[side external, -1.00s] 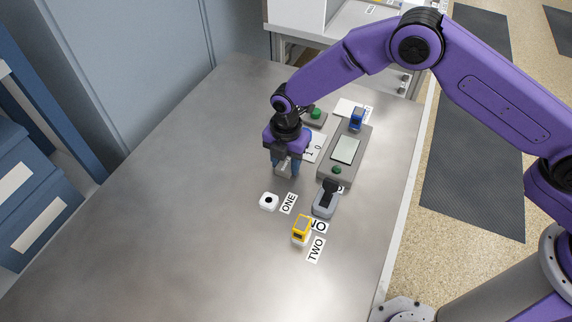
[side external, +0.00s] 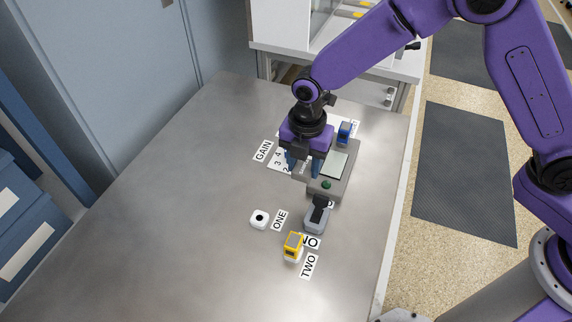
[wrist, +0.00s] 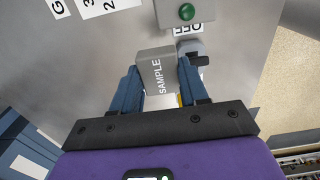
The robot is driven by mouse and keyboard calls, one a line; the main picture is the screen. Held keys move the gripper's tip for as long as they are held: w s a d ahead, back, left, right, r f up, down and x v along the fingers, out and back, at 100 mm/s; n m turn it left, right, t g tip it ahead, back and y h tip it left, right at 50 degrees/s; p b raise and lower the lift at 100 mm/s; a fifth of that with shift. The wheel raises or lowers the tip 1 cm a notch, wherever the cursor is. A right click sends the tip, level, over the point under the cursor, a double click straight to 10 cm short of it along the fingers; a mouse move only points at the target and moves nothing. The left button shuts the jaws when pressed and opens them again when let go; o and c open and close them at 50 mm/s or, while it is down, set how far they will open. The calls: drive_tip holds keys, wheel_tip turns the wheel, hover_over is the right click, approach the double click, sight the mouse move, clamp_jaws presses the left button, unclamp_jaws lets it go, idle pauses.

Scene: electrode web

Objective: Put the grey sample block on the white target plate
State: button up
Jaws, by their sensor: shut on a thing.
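The grey sample block (wrist: 156,74), lettered SAMPLE, is held between the blue fingers of my gripper (wrist: 158,90) in the wrist view. In the side view my gripper (side external: 303,168) points down beside the left edge of the grey device, and its fingers mostly hide the block. The pale target plate (side external: 336,162) lies on top of the grey device (side external: 345,180), just right of my gripper. I cannot tell how high the block is above the surface.
A green button (side external: 326,185) sits at the device's near end, and a blue part (side external: 344,130) at its far end. The left table (side external: 170,200) is clear.

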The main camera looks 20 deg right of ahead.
drive_tip(key=s+d+r, duration=0.3)
drive_tip(key=s, duration=0.2)
drive_tip(key=w+d, duration=0.6)
drive_tip(key=d, duration=0.4)
drive_tip(key=w+d, duration=0.6)
drive_tip(key=d, duration=0.4)
hover_over(335, 123)
wheel_tip(335, 123, down, 9)
drive_tip(key=shift+s+d+r, duration=0.1)
drive_tip(key=shift+f, duration=1.7)
drive_tip(key=shift+f, duration=0.15)
drive_tip(key=o, duration=1)
drive_tip(key=shift+o, duration=0.2)
